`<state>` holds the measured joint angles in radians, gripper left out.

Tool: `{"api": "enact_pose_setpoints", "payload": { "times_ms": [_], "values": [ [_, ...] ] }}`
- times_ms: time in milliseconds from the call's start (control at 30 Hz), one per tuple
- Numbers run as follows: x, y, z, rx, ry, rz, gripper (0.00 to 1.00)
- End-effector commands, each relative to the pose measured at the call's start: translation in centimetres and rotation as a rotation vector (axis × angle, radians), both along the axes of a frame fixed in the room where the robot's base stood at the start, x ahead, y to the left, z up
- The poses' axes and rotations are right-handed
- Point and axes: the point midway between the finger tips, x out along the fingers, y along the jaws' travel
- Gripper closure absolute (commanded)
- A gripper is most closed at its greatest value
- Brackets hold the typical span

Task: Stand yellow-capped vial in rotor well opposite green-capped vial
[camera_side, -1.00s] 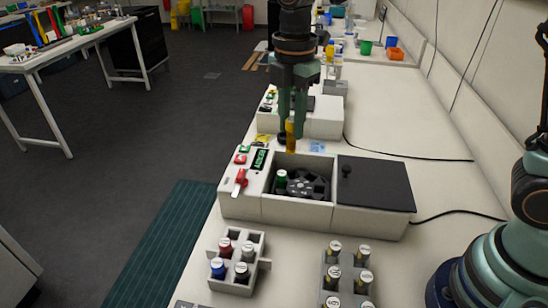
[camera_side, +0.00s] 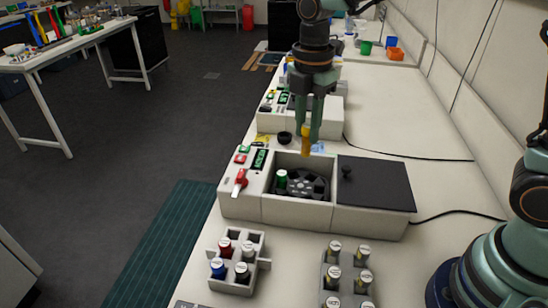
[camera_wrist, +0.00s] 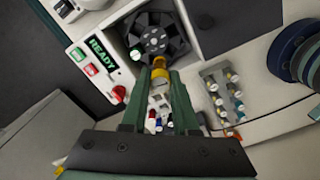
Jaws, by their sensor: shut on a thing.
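In the wrist view, the vial (camera_wrist: 160,70) shows at the fingertips (camera_wrist: 159,76), beside the rotor in the picture. The dark rotor (camera_side: 308,187) sits inside the open white chamber; it also shows in the wrist view (camera_wrist: 160,36). The green-capped vial (camera_side: 281,180) stands in a rotor well on the left side; it also shows in the wrist view (camera_wrist: 136,55). The vial and rotor are apart.
The dark lid (camera_side: 378,188) lies to the right of the chamber. A control panel with a red lever (camera_side: 240,180) and a READY display (camera_side: 260,159) is at left. Two vial racks (camera_side: 233,285) (camera_side: 322,285) stand in front. Another machine (camera_side: 325,118) is behind.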

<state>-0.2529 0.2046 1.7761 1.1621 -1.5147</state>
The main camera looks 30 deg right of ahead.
Motion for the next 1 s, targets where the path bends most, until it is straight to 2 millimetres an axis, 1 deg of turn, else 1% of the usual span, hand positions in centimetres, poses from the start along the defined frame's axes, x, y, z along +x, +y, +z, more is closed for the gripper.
{"api": "enact_pose_setpoints", "payload": {
  "times_ms": [33,100,200,300,467,800,1000],
  "values": [
    [-0.4,-1.0,-1.4,-0.001,0.006,-0.005,1.0],
    [-0.8,-2.1,-2.8,-0.001,0.005,-0.004,1.0],
    [-1.3,-3.2,-4.4,-0.001,0.003,-0.002,1.0],
    [-1.6,-3.7,-5.3,0.0,0.001,-0.001,1.0],
    [-1.7,-3.9,-6.1,0.0,0.001,0.001,1.0],
    [-1.7,-3.8,-8.6,0.0,0.001,0.001,1.0],
    [-1.7,-3.8,-9.7,0.0,0.0,0.001,1.0]
  ]
}}
